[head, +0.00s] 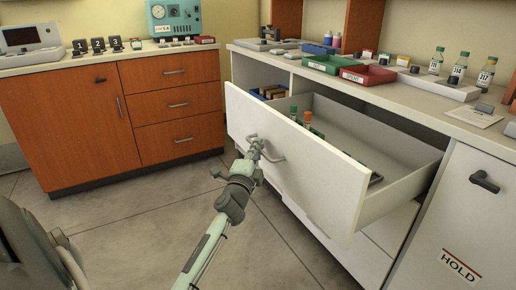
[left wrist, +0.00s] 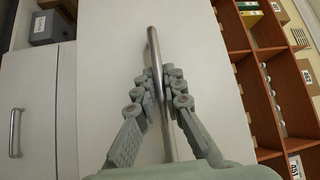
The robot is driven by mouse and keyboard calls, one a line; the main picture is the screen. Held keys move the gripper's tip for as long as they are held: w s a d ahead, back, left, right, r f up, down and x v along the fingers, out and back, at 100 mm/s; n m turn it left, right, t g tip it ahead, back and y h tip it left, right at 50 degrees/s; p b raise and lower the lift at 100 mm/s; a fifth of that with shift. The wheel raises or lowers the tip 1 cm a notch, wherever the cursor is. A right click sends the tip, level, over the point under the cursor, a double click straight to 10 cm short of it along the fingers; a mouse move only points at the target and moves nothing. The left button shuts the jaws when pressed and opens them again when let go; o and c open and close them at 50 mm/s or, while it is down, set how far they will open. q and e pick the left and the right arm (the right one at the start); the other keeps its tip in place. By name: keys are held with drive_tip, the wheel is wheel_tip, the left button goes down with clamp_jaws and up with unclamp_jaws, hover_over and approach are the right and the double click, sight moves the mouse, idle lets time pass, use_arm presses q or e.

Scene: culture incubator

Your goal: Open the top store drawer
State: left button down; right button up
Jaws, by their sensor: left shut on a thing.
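The top store drawer (head: 300,165) has a white front and stands well out from the white counter unit, its grey interior showing in the head view. My left gripper (head: 256,148) is shut on its metal bar handle (head: 273,158). In the left wrist view the fingers of the left gripper (left wrist: 165,88) close from both sides on the handle (left wrist: 153,48), against the white drawer front (left wrist: 110,60). Bottles with green and orange caps (head: 307,118) stand inside the drawer near its front. My right gripper is not in view.
A lower white drawer (head: 350,258) sits beneath the open one. A white door (head: 470,205) marked HOLD is to the right. The countertop (head: 440,112) carries red and green trays and several bottles. An orange cabinet (head: 70,130) stands at left. Grey floor is clear before the drawer.

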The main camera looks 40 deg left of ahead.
use_arm(q)
drive_tip(key=c, duration=1.6)
unclamp_jaws()
drive_tip(key=v, duration=1.2)
